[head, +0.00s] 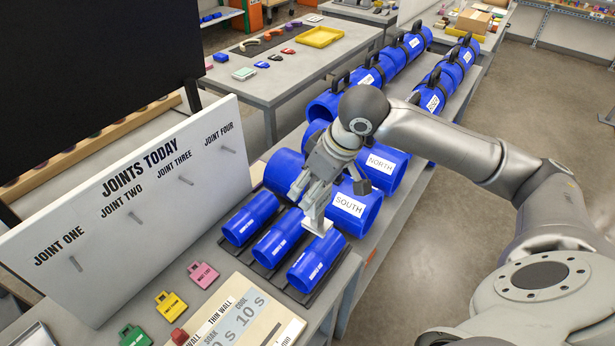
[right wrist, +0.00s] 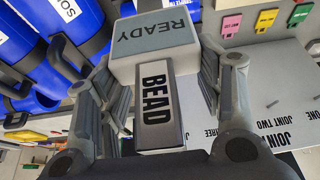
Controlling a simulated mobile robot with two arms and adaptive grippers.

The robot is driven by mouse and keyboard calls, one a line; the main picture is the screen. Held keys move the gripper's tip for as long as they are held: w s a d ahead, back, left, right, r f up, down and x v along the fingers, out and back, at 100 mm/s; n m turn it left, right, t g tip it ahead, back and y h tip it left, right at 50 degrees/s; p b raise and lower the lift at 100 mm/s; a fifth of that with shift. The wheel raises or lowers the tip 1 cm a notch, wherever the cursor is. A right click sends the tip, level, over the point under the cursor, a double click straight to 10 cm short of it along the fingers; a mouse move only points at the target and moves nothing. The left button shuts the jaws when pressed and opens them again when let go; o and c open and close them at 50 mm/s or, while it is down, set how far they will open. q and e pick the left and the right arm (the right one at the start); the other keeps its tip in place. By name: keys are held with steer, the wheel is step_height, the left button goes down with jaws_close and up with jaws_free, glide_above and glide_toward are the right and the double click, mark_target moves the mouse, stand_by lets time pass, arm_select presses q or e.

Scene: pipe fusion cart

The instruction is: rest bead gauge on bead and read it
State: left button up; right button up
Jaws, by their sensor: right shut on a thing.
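The bead gauge (right wrist: 165,97) has a grey handle marked BEAD and a pale head with a grey face reading READY. My right gripper (right wrist: 158,85) is shut on its handle, with a finger on each side. In the head view my right gripper (head: 314,208) points down over the cart, and the gauge shows as a small pale piece (head: 318,228) at its tips. It appears just above the right-hand short blue pipe (head: 318,262); I cannot tell whether it touches anything. No bead can be made out. My left gripper is not in view.
Two more short blue pipes (head: 251,219) lie in the rack. Larger pipes marked SOUTH (head: 352,210) and NORTH (head: 378,168) stand close behind. A JOINTS TODAY board (head: 130,215) with empty pegs, coloured tags (head: 171,305) and a timing card (head: 240,318) are at the left and front.

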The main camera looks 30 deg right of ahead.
mark_target(314, 213)
steer(key=shift+s+r, duration=0.3)
steer(key=shift+s, duration=0.35)
steer(key=shift+w+p, duration=0.1)
steer(key=shift+p, duration=0.3)
steer(key=f, duration=0.3)
steer(key=shift+w+b, duration=0.2)
steer(key=shift+b, duration=0.2)
step_height(314, 213, down, 3)
steer(key=shift+f+b, duration=0.15)
steer(key=shift+b, duration=0.35)
steer(key=shift+f, duration=1.35)
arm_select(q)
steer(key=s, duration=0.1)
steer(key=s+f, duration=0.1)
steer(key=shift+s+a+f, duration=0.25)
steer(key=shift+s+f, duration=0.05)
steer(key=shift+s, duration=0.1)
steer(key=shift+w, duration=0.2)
